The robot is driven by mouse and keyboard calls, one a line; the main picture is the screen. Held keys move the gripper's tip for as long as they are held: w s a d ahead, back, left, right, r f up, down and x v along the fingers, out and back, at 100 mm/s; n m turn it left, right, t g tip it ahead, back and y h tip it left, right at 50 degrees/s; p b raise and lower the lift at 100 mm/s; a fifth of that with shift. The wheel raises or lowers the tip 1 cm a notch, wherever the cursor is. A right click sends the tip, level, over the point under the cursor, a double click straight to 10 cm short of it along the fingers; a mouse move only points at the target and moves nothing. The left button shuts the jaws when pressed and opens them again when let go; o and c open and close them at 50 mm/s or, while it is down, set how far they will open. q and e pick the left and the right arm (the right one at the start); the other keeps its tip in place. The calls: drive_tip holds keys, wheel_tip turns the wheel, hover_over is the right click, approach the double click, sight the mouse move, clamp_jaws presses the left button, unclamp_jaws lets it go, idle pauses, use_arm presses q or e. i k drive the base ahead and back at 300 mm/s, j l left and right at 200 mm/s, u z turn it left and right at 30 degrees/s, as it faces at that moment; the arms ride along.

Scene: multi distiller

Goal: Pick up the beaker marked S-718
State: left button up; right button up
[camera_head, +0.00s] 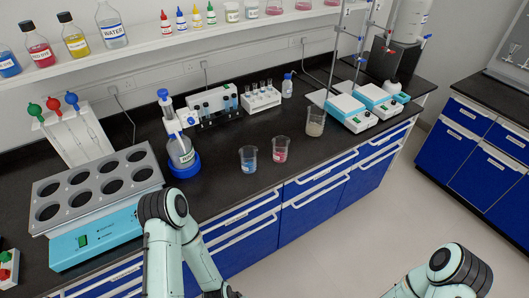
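Three glass beakers stand upright on the black bench top. The first beaker (248,159) holds blue liquid and stands near the front edge. The second beaker (281,149) holds pink liquid just right of it. The third beaker (315,122) holds a cloudy pale liquid further right. Their labels are too small to read, so I cannot tell which is S-718. My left gripper (224,292) shows only as a dark piece at the bottom edge, well below and apart from the beakers. My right arm is at the bottom right; its gripper is out of view.
A grey multi-hole heating block (99,190) is at the left. A flask on a blue base (184,164) stands left of the beakers. Test-tube racks (262,100) are behind, hotplate stirrers (349,112) at right. A bottle shelf (150,46) runs above. Floor in front is clear.

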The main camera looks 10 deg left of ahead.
sight(248, 153)
drive_tip(key=i+l+u, duration=0.15)
drive_tip(key=u, duration=0.2)
drive_tip(key=i+l+u, duration=0.1)
drive_tip(key=u, duration=0.25)
drive_tip(key=l+u, duration=0.35)
drive_tip(key=i, duration=0.05)
